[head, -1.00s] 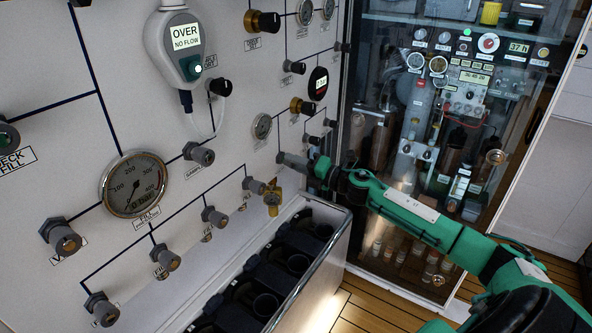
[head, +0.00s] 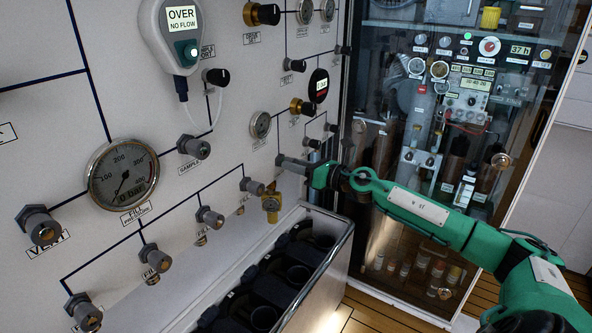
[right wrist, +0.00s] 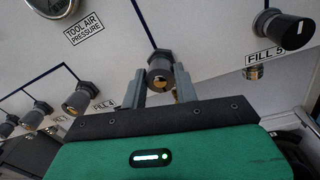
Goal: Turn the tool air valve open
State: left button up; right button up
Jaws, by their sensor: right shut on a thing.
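A grey valve knob (right wrist: 160,72) on the panel sits between the two grey fingers of my right gripper (right wrist: 160,80) in the right wrist view. The fingers are shut on it from both sides. In the head view my right gripper (head: 292,165) reaches the panel from the right, and the knob is mostly hidden by the fingers. A "TOOL AIR PRESSURE" label (right wrist: 85,28) is at the upper left in the right wrist view, below a gauge (right wrist: 50,6). The knob's own label and how far it is turned cannot be read. My left gripper is not in view.
A black knob (right wrist: 285,30) with a "FILL 5" label is on the right in the wrist view. A brass fitting (head: 271,203) hangs just below left of the gripper. A bin with dark slots (head: 335,258) stands below. A glass-front cabinet (head: 430,150) is on the right.

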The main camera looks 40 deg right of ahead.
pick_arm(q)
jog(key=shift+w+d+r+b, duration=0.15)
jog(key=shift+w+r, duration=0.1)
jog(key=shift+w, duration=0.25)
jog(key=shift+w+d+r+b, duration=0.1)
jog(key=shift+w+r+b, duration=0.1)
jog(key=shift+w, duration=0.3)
pick_arm(e)
jog(key=shift+f+n, duration=0.15)
jog(key=shift+n, duration=0.65)
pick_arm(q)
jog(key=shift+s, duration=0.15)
pick_arm(e)
jog(key=o, duration=1)
jog(key=shift+c, duration=0.2)
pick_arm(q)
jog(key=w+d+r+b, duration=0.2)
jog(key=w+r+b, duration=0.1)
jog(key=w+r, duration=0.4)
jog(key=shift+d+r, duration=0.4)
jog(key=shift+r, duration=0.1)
pick_arm(e)
jog(key=v, duration=1.4)
